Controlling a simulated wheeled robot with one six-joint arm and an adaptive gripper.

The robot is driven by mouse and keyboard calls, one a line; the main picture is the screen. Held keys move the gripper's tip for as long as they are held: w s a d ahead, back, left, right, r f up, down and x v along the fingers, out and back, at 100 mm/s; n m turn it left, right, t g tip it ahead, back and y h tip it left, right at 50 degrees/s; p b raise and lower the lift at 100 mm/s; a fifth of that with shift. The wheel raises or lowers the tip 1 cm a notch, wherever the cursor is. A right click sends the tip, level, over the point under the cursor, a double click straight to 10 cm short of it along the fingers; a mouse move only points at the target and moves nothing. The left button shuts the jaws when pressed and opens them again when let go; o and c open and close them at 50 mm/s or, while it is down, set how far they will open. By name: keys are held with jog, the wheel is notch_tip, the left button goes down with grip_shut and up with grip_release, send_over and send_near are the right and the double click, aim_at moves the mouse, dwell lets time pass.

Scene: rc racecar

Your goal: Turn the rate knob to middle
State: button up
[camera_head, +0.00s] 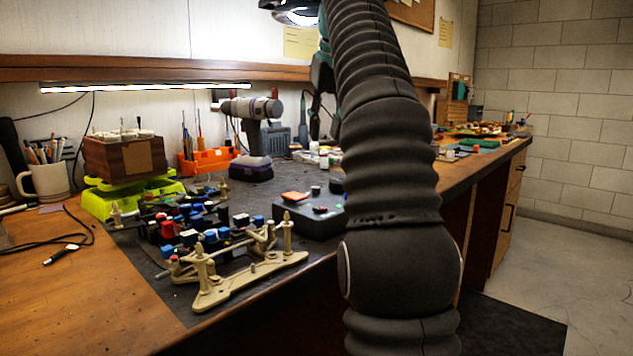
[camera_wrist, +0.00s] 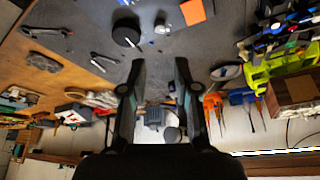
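A dark grey box (camera_head: 305,216) sits on the dark mat and carries an orange switch (camera_head: 295,197), a small knob (camera_head: 315,190) and a wider black knob (camera_head: 337,186). In the wrist view the round black knob (camera_wrist: 126,34), the small knob (camera_wrist: 160,27) and the orange switch (camera_wrist: 193,12) show near the top. No label is readable, so I cannot tell which knob is the rate knob, nor its setting. My gripper (camera_wrist: 159,63) is open and empty, its fingertips apart from the knobs. My arm hides part of the box's right side in the head view.
A beige-framed car chassis (camera_head: 250,272) with coloured parts lies left of the box. A cordless drill (camera_head: 250,135), an orange tool bin (camera_head: 207,160) and a green scale (camera_head: 130,195) with a wooden block stand behind. The bench's front left (camera_head: 85,300) is mostly clear.

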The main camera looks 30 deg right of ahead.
aim_at(316, 187)
jog(key=b+x, duration=0.2)
jog(key=x, duration=1.1)
jog(key=shift+d+b, duration=0.1)
jog(key=shift+b, duration=0.3)
grip_shut()
